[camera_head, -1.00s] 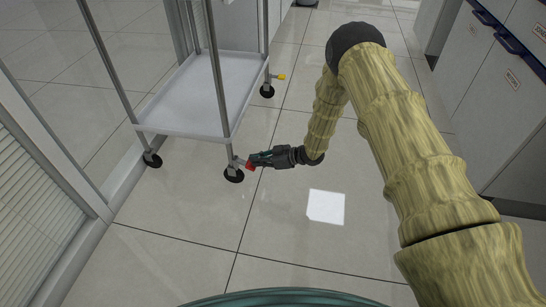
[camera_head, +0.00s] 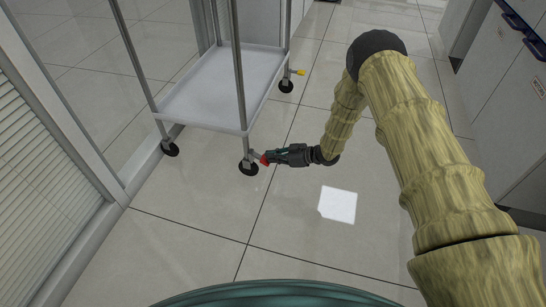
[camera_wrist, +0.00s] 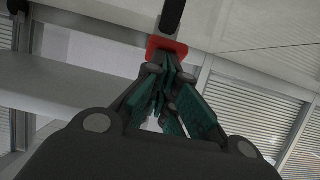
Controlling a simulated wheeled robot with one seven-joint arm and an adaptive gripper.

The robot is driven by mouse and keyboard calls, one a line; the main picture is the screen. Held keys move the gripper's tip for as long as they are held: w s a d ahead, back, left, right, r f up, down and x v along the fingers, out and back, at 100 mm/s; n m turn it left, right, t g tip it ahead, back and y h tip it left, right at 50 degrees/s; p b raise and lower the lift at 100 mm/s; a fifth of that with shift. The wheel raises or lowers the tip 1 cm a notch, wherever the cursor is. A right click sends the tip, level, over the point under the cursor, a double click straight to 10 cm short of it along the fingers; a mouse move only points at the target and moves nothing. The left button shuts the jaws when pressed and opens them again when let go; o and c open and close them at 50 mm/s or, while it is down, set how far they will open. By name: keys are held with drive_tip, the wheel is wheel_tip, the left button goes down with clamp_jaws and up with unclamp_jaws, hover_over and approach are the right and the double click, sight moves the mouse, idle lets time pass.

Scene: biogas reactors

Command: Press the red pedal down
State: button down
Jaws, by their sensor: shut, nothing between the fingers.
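The red pedal (camera_head: 264,160) is on the caster at the near right corner of a wheeled cart, close above the floor. My gripper (camera_head: 270,158) is right at the pedal, coming from the right, with its fingertips at or very near it. The wrist view shows the red pedal (camera_wrist: 167,46) just beyond the fingertips of my gripper (camera_wrist: 165,68). The fingers are together with nothing between them. I cannot tell whether they touch the pedal or how far it is tilted, since the fingers partly cover it.
The cart (camera_head: 222,90) has a pale lower shelf and dark casters. A yellow pedal (camera_head: 298,72) sits on its far right caster. A glass wall with a slatted panel (camera_head: 50,225) stands at left, cabinets (camera_head: 515,110) at right. The tiled floor between is mostly clear.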

drive_tip(key=r+p+v, duration=0.1)
drive_tip(key=p+v, duration=0.6)
drive_tip(key=v, duration=0.6)
drive_tip(key=shift+a+r, duration=0.25)
